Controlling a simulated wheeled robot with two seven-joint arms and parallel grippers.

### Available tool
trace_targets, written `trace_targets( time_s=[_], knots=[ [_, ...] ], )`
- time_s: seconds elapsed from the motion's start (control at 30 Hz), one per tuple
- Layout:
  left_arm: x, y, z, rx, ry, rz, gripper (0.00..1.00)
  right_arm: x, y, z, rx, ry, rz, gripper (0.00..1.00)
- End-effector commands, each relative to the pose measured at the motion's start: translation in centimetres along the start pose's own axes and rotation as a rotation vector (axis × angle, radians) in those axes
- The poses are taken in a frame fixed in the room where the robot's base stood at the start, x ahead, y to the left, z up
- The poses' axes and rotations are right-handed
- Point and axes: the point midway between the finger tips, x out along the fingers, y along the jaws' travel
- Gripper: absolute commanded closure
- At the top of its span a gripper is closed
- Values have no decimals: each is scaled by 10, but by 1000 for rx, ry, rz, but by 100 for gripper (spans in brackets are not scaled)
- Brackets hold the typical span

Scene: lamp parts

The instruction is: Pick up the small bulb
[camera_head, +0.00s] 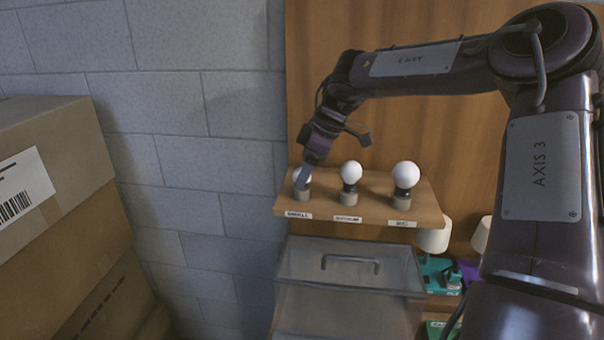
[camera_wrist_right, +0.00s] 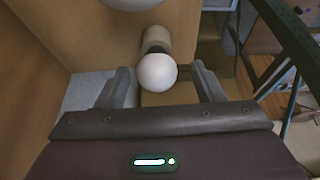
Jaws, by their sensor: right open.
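Three white bulbs stand in a row on a wooden shelf (camera_head: 428,212), each in a round holder above a label. The small bulb (camera_head: 299,178) is at the left end, partly hidden behind my right gripper (camera_head: 303,180). The medium bulb (camera_head: 351,172) is in the middle and the large bulb (camera_head: 406,175) is at the right. In the right wrist view, my right gripper (camera_wrist_right: 165,85) is open, with one finger on each side of a white bulb (camera_wrist_right: 157,72). My left gripper is not in view.
A clear box with a handle (camera_head: 350,265) stands below the shelf. Stacked cardboard boxes (camera_head: 60,200) fill the left side. White lampshades (camera_head: 435,236) and teal and purple parts (camera_head: 440,275) lie at lower right. A wooden panel (camera_head: 310,60) rises behind the shelf.

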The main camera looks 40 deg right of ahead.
Motion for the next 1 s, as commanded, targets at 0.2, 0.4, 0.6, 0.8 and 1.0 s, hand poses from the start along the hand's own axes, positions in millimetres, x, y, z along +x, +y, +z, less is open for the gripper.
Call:
trace_targets(
  time_s=[0.2, 0.4, 0.6, 0.8, 1.0],
  knots=[
    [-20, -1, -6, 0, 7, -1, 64, 28, 0, -1, 1, -3, -3, 38],
    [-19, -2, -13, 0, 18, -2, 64, 35, 0, -1, 0, 1, 0, 38],
    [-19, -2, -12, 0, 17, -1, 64, 34, 0, -1, 0, 0, 0, 53],
    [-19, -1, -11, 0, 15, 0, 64, 34, 0, -1, 0, 0, 0, 79],
    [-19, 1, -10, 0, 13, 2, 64, 34, 0, -1, 1, 0, 0, 81]
  ],
)
